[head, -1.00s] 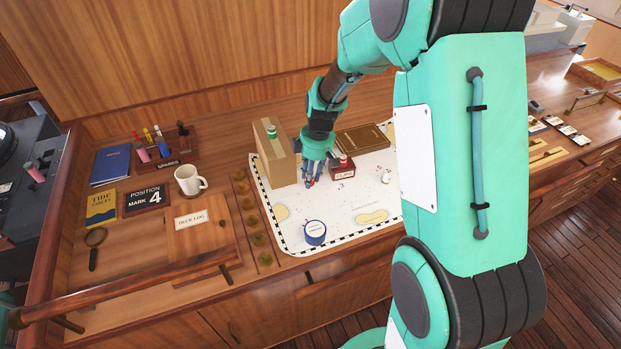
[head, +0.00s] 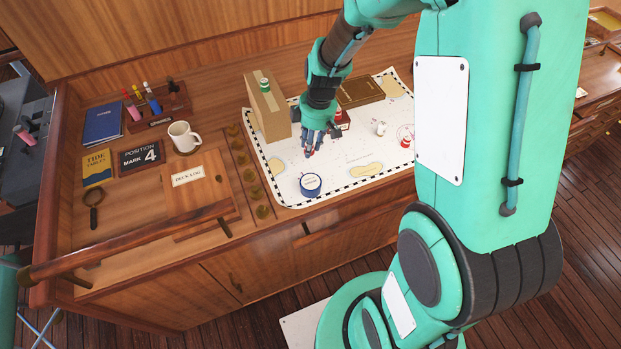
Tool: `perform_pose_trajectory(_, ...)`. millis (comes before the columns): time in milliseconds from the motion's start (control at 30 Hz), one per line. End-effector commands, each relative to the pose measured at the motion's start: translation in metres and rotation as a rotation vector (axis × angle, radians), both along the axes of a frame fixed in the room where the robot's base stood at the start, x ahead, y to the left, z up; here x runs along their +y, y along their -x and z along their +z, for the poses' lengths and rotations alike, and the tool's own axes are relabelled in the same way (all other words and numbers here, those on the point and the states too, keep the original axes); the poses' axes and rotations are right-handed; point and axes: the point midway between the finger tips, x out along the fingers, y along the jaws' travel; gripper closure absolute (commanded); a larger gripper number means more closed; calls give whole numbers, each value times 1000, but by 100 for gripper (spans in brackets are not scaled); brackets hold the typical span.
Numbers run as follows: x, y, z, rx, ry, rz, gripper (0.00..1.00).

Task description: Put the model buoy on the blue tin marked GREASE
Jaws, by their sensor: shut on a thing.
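The blue tin (head: 311,185) stands on the white chart near its front edge; its pale top label is too small to read. My gripper (head: 310,147) is above the chart, behind the tin in the picture and apart from it. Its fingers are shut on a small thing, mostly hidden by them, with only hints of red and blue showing. I cannot tell for sure that it is the model buoy. Small buoy-like pieces also stand about: a green and white one (head: 264,85) on the cardboard box and a red one (head: 405,142) on the chart at right.
The cardboard box (head: 268,112) stands left of my gripper. A white figure (head: 381,128) stands on the chart. A mug (head: 183,136) is farther left. The chart around the tin is clear.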

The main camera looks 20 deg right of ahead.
Motion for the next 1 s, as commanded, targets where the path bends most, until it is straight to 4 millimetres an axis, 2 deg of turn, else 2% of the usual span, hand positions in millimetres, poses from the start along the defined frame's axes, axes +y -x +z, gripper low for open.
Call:
perform_pose_trajectory(33,2,15,3,0,0,-6,89)
perform_pose_trajectory(600,25,169,1,3,3,-83,89)
perform_pose_trajectory(800,30,208,-3,4,4,-104,89)
perform_pose_trajectory(1000,32,227,-5,5,5,-113,89)
